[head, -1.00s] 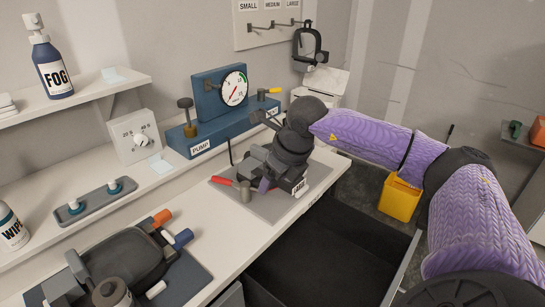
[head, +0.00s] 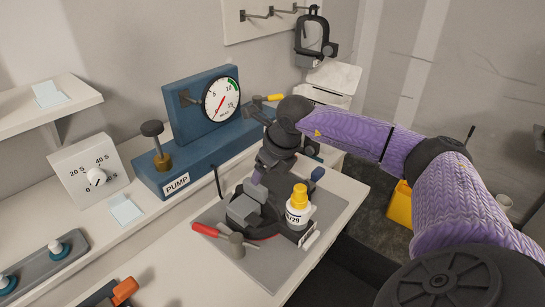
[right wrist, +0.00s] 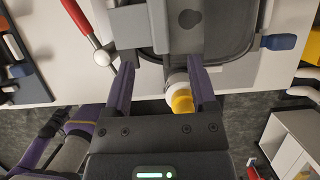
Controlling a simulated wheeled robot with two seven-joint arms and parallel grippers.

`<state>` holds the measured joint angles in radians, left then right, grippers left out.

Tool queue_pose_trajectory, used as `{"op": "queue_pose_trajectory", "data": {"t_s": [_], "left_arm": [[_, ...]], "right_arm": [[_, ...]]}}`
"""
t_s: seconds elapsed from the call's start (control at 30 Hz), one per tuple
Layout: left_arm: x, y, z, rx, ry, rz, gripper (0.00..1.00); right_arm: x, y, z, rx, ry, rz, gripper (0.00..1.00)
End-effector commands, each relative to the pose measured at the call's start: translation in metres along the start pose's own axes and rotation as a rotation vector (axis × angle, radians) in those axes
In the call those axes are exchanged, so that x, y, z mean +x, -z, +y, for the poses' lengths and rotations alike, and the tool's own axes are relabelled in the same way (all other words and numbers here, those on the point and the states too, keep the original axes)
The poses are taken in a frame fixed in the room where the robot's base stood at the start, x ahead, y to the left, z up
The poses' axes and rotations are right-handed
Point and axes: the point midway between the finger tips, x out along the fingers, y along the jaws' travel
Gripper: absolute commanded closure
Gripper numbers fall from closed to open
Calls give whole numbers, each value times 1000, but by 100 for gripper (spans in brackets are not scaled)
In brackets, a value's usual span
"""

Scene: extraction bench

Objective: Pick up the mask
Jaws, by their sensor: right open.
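A dark mask (head: 268,220) lies on the grey mat at the front of the bench, partly hidden by my right arm. In the right wrist view the mask's dark frame (right wrist: 196,50) fills the top, with a blue tab at its right. My right gripper (head: 268,178) is open over the far side of this mask. In the right wrist view its two purple fingers (right wrist: 162,85) point at the mask's edge. A white bottle with a yellow cap (head: 298,208) stands at the mask's right side and shows between the fingers (right wrist: 180,97). Contact cannot be told.
A red-handled tool (head: 222,236) lies left of the mask. A blue pump with a gauge (head: 190,150) stands behind. Another mask (head: 314,38) hangs on the wall hooks. A dial box (head: 90,172) is at left. A dark open drawer (head: 340,270) lies below the bench front.

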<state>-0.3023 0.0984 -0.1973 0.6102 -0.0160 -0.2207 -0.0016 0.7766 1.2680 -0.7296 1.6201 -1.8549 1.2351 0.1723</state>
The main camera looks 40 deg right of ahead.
Motion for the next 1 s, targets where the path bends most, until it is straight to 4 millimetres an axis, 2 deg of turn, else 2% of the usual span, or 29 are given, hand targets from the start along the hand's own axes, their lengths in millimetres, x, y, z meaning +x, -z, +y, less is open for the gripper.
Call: {"op": "queue_pose_trajectory", "data": {"t_s": [0.2,0.27,0.53,0.87,1.0], "left_arm": [[4,-2,-1,0,2,-3,100],[6,-1,0,-1,1,-2,100],[5,4,4,-4,-7,10,100],[5,6,8,-6,-12,13,100],[5,5,8,-6,-12,11,100]], "right_arm": [[44,-1,1,2,-2,1,26],[52,-2,1,1,-2,-1,26],[55,-2,0,0,-1,-2,29],[55,-2,0,0,-1,-2,98],[55,-2,0,0,-1,-2,100]]}}
